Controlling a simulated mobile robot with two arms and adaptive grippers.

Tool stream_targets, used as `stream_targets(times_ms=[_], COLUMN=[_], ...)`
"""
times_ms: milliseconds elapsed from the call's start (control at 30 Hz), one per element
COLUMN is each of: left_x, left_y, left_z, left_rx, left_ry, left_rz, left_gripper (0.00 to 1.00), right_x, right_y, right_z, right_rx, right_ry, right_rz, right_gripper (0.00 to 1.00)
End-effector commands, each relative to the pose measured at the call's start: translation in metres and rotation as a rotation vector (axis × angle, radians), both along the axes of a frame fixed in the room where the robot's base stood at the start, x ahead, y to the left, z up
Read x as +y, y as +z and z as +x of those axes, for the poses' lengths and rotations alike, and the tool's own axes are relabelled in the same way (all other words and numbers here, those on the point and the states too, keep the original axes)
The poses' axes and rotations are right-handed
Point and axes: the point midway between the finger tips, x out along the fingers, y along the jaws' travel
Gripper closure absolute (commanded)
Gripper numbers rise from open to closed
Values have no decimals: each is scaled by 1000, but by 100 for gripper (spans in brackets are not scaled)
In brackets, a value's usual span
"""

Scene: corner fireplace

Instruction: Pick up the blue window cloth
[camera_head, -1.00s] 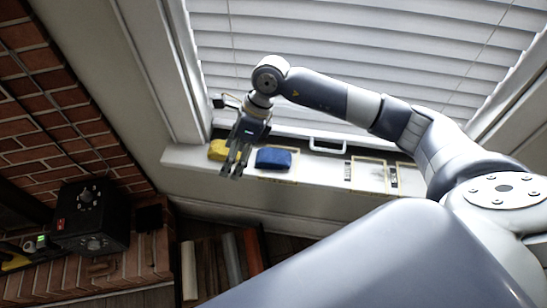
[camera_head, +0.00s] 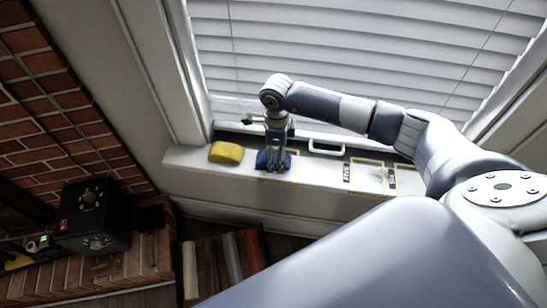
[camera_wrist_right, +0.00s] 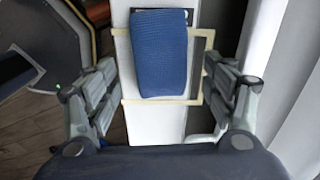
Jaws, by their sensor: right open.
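The blue window cloth (camera_head: 264,160) lies on the white windowsill, partly hidden behind my right gripper in the head view. In the right wrist view the folded blue cloth (camera_wrist_right: 160,52) lies within a tan outlined frame, between the two fingers. My right gripper (camera_head: 274,166) is open above the cloth, one finger on each side of it. In the wrist view, the right gripper (camera_wrist_right: 160,95) shows gaps between both fingers and the cloth. My left gripper is not in view.
A yellow cloth or sponge (camera_head: 226,152) lies left of the blue cloth on the windowsill (camera_head: 190,158). A white window handle (camera_head: 326,147) and tan outlined frames (camera_head: 368,172) are to the right. Closed blinds (camera_head: 350,50) rise behind. A black box (camera_head: 92,215) stands lower left.

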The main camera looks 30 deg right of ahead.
Motion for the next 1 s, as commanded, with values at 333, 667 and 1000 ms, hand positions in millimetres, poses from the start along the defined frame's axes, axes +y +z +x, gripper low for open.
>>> stream_targets(times_ms=[333,667,1000], left_x=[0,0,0], left_y=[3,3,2], left_z=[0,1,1], left_rx=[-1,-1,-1], left_ry=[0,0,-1], left_rz=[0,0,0], left_gripper=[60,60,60], right_x=[0,0,0], right_y=[-20,-20,-18], right_z=[0,0,0], right_rx=[-1,-1,-1], right_ry=[0,0,0], right_rz=[0,1,1], right_gripper=[24,68,68])
